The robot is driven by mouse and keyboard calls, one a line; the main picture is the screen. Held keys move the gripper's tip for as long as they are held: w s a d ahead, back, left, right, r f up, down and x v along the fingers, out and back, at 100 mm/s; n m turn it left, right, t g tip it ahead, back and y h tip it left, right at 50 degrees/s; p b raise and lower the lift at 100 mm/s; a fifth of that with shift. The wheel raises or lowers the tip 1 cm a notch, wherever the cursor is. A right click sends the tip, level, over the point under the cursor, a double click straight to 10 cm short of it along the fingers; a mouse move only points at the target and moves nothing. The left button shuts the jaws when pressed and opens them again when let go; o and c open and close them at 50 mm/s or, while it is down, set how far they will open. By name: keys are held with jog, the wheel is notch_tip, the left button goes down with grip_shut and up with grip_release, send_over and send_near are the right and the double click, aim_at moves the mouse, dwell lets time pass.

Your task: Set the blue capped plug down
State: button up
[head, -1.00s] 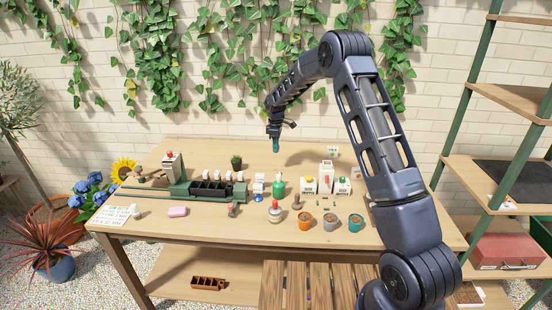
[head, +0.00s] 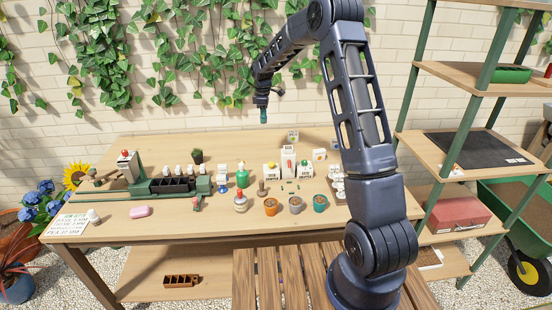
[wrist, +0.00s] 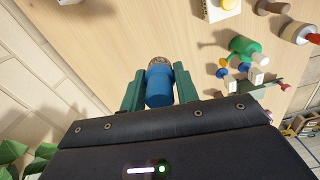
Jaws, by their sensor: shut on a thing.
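My gripper (head: 264,115) is up in the air, in line with the wall above the table's back edge in the head view. In the wrist view its two green fingers (wrist: 159,76) are shut on the blue capped plug (wrist: 159,88). The plug has a blue body and a brownish, speckled far end. The fingers hide its sides, and in the head view I cannot make it out apart from them. Bare wooden tabletop (head: 130,151) shows beyond the plug in the wrist view.
Shelves (head: 470,155) stand right.

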send_over(278, 159)
notch_tip(278, 159, down, 20)
jog(key=shift+w, duration=0.1)
dwell(0.6)
jog(key=shift+f, duration=0.15)
jog(key=o, duration=0.9)
jog(key=shift+o, duration=0.2)
